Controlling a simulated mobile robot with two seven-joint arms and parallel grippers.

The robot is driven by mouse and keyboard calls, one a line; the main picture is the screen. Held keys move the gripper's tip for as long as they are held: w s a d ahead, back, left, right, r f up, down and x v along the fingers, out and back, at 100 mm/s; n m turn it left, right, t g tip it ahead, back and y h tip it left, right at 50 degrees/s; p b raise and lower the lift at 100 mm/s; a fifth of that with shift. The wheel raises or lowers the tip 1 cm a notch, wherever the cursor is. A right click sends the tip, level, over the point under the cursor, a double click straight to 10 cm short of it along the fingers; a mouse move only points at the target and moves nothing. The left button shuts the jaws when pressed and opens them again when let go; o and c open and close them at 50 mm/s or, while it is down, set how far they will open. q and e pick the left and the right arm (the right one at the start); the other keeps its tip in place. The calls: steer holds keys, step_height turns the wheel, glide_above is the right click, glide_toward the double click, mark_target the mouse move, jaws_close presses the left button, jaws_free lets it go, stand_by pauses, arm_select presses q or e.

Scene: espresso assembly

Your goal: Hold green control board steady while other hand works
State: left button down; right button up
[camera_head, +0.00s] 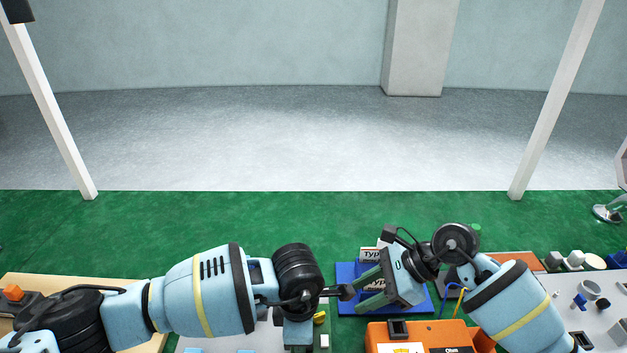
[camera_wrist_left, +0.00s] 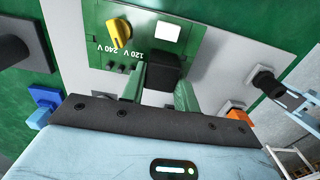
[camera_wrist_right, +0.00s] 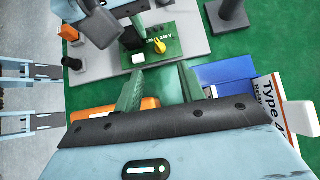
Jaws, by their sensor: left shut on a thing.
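The green control board (camera_wrist_left: 125,35) lies on a grey plate in the left wrist view. It has a yellow knob (camera_wrist_left: 119,32), a white square, 120 V and 240 V lettering and a black block (camera_wrist_left: 168,68). My left gripper (camera_wrist_left: 167,84) is shut on the black block, a finger on each side. The board also shows in the right wrist view (camera_wrist_right: 172,52), partly hidden by my left arm. My right gripper (camera_wrist_right: 161,72) is open and empty, apart from the board. In the head view my right gripper (camera_head: 369,289) is tilted, right of the board.
A blue tray (camera_head: 345,303) with a box lettered "Type" sits behind my right gripper. An orange box (camera_head: 380,334) stands in front of it. Small parts (camera_head: 590,290) crowd a grey plate at the right.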

mark_target(322, 316)
steer(key=shift+x, duration=5)
steer(key=c, duration=0.9)
steer(key=shift+o, duration=0.2)
steer(key=shift+s+a+m+t+h, duration=0.1)
steer(key=shift+s+m+t+h, duration=0.1)
steer(key=shift+m+t, duration=0.75)
steer(key=shift+s+m+t+h, duration=0.1)
steer(key=shift+s+m+t, duration=0.1)
steer(key=shift+m+t, duration=0.7)
steer(key=shift+m+g, duration=0.25)
